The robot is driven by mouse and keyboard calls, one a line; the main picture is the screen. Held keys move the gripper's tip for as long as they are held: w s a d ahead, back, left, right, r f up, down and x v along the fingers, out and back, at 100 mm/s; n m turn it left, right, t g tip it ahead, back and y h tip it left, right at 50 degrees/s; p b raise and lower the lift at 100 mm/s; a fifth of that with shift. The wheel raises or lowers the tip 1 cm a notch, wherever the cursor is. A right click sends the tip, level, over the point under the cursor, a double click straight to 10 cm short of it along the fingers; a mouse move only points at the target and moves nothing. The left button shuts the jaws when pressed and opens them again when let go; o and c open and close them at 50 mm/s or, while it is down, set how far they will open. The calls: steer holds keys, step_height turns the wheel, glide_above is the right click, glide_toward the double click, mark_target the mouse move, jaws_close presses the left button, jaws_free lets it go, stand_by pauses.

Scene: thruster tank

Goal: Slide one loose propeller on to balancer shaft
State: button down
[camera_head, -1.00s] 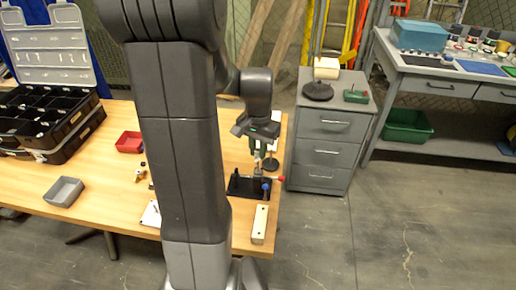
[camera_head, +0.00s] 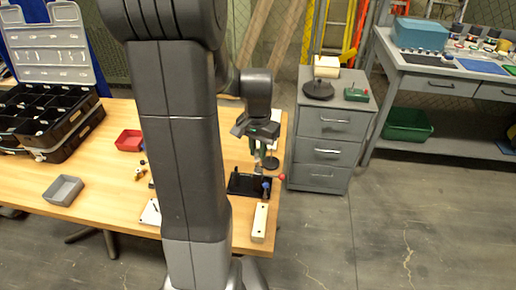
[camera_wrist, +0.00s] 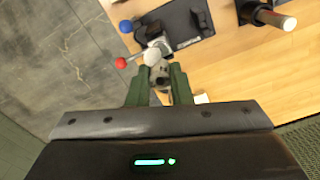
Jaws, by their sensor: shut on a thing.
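My gripper (camera_wrist: 158,88) points down over the right end of the table, and it also shows in the head view (camera_head: 260,148). Its green fingers are shut on a small grey piece (camera_wrist: 160,73); I cannot tell its full shape or whether it is a propeller. A black fixture base (camera_wrist: 182,22), also in the head view (camera_head: 240,184), stands just below the gripper. A red ball (camera_wrist: 120,62) and a blue ball (camera_wrist: 125,26) stand out at its side. A pale round part (camera_wrist: 152,56) lies beyond the fingertips. I cannot make out the balancer shaft clearly.
A pale block (camera_head: 259,222) lies at the table's front right. A red bin (camera_head: 129,140), a grey bin (camera_head: 64,190) and a black organiser case (camera_head: 45,125) are to the left. A grey drawer cabinet (camera_head: 328,130) stands close to the table's right edge.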

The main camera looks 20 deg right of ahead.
mark_target(258, 158)
steer(key=shift+f+b, duration=0.4)
steer(key=shift+f, duration=0.25)
steer(key=shift+f+b, duration=0.3)
steer(key=shift+f, duration=0.2)
steer(key=shift+f, duration=0.25)
stand_by(0.4)
steer(key=shift+f+b, duration=0.5)
steer(key=shift+f, duration=0.2)
steer(key=shift+f+b, duration=0.35)
steer(key=shift+b, duration=0.05)
